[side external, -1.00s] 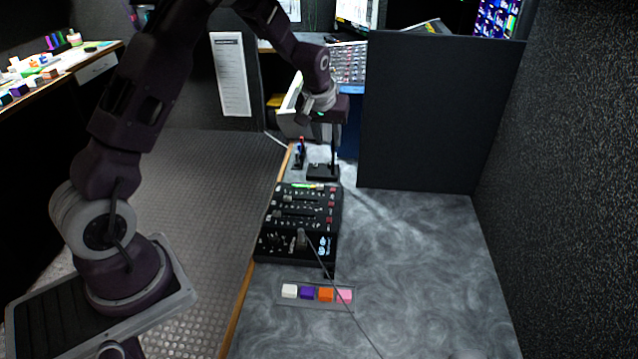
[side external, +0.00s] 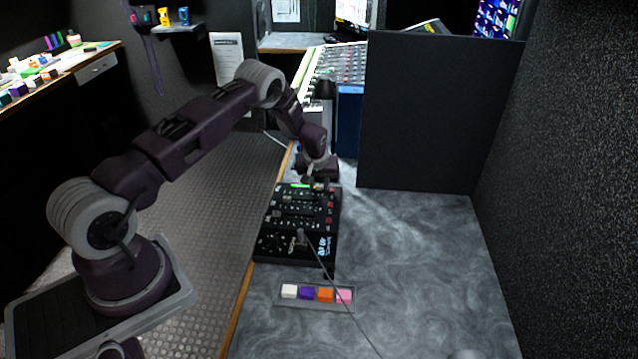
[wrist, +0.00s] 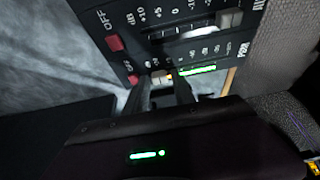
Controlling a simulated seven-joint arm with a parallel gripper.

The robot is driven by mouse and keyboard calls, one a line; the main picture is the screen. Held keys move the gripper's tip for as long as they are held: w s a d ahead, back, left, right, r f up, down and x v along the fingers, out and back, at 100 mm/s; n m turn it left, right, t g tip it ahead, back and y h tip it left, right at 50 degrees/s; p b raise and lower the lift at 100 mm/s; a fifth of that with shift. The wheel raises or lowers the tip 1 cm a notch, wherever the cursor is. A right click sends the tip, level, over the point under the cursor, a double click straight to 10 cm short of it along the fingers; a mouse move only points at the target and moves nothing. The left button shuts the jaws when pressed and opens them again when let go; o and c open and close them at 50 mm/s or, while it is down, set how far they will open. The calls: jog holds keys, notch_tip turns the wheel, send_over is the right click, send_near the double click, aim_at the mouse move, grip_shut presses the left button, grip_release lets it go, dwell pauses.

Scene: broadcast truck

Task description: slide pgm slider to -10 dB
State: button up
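The black mixer panel (side external: 300,222) lies on the grey table. My gripper (side external: 318,184) is low over its far end, pointing down. In the wrist view the gripper (wrist: 164,86) has its two dark fingers apart, with a small pale and orange part (wrist: 160,76), seemingly a slider cap, between their tips. Contact is not clear. A "PGM" label (wrist: 243,48) stands at the right end of this row, beside dB marks and a lit green meter (wrist: 197,70). The fingers hide part of the PGM row.
Red buttons (wrist: 114,43) labelled OFF sit left of the sliders. A tray with white, purple, orange and pink blocks (side external: 326,295) lies nearer on the table. A thin dark rod crosses nearby. A dark partition (side external: 440,115) stands to the right; the right tabletop is mostly clear.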

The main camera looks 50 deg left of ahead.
grip_shut()
dwell(1.3)
